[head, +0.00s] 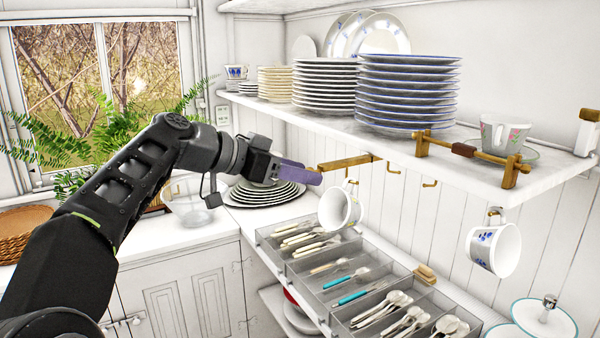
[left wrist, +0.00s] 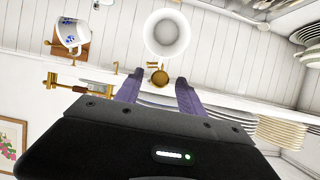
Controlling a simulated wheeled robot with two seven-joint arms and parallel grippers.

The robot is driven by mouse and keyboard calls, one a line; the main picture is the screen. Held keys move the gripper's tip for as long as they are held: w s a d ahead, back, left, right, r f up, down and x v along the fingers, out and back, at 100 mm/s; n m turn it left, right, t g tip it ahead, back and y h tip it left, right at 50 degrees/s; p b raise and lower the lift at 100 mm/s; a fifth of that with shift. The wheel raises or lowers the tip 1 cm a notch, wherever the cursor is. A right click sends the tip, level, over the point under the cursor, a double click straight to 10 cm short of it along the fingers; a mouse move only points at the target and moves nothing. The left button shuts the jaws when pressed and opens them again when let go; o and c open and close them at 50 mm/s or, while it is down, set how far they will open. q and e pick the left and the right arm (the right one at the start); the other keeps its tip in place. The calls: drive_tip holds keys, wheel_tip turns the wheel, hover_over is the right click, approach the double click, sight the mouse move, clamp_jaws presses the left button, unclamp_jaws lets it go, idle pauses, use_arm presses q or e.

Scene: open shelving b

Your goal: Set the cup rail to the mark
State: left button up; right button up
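The cup rail (head: 345,163) is a wooden and brass bar under the front of the white shelf, with brass hooks (head: 393,170) to its right. A white cup (head: 340,207) hangs below its near end. It also shows in the left wrist view (left wrist: 167,36). A second cup with blue flowers (head: 494,248) hangs further right. My left gripper (head: 318,176) has purple fingers and is at the rail's left end. In the left wrist view, the fingers are apart, with the round brass end (left wrist: 159,77) between their tips; contact is unclear. I cannot make out the mark. My right gripper is out of view.
The shelf (head: 335,125) carries plate stacks (head: 408,90), a small brass-and-wood rail (head: 465,150) and a cup (head: 504,133). Below are a cutlery tray (head: 330,272) and plates (head: 264,193). A glass bowl (head: 190,205) stands by my left arm.

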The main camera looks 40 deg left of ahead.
use_arm(q)
drive_tip(key=v, duration=0.7)
drive_tip(key=shift+s+b, duration=0.35)
drive_tip(key=shift+b, duration=0.05)
drive_tip(key=shift+a+r, duration=0.1)
idle(0.4)
